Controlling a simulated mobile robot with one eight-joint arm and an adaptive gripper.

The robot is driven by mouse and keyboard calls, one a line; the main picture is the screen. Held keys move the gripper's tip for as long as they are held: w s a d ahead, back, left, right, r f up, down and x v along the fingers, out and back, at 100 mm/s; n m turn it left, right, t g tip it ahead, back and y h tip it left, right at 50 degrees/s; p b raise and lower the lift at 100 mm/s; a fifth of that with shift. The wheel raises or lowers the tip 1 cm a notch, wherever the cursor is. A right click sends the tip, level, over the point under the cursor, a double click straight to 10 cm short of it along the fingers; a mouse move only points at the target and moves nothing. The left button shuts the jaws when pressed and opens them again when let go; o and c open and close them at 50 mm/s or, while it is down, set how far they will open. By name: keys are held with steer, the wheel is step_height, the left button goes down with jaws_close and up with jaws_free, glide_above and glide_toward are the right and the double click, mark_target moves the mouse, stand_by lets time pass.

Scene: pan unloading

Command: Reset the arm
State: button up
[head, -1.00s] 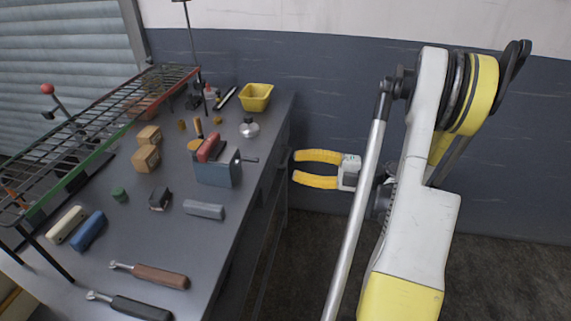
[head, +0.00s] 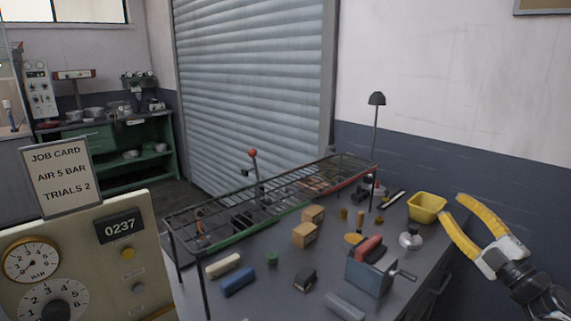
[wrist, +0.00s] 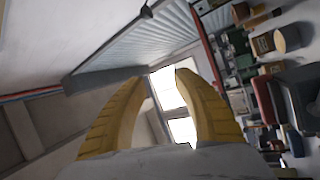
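My gripper (head: 452,206) is at the right of the head view, beside the right edge of the workbench (head: 320,280) and close to the yellow bin. Its two yellow fingers are spread apart with nothing between them. In the wrist view my gripper (wrist: 161,75) also shows open and empty, with the shutter, the ceiling and a bright window beyond it. The bench items lie off to the right in that view. Most of my arm is out of the head view.
The bench holds a yellow bin (head: 427,207), a grey-blue device with a red top (head: 370,272), wooden blocks (head: 305,234), a blue block (head: 238,282) and a wire rack (head: 280,207). A gauge panel (head: 80,265) stands at the front left. A green shelf (head: 130,155) is behind.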

step_height(320, 180, up, 7)
steer(key=w+a+m+h, duration=0.1)
steer(key=w+m+h, duration=0.1)
steer(key=m+h, duration=0.6)
steer(key=s+a+f+m+g+y, duration=0.2)
steer(key=s+a+f+m+g, duration=0.7)
steer(key=s+a+f+g, duration=0.5)
steer(key=s+a+f, duration=0.7)
steer(key=a, duration=0.3)
steer(key=shift+a+f+y, duration=0.2)
steer(key=shift+f+y, duration=0.15)
steer(key=shift+y, duration=0.05)
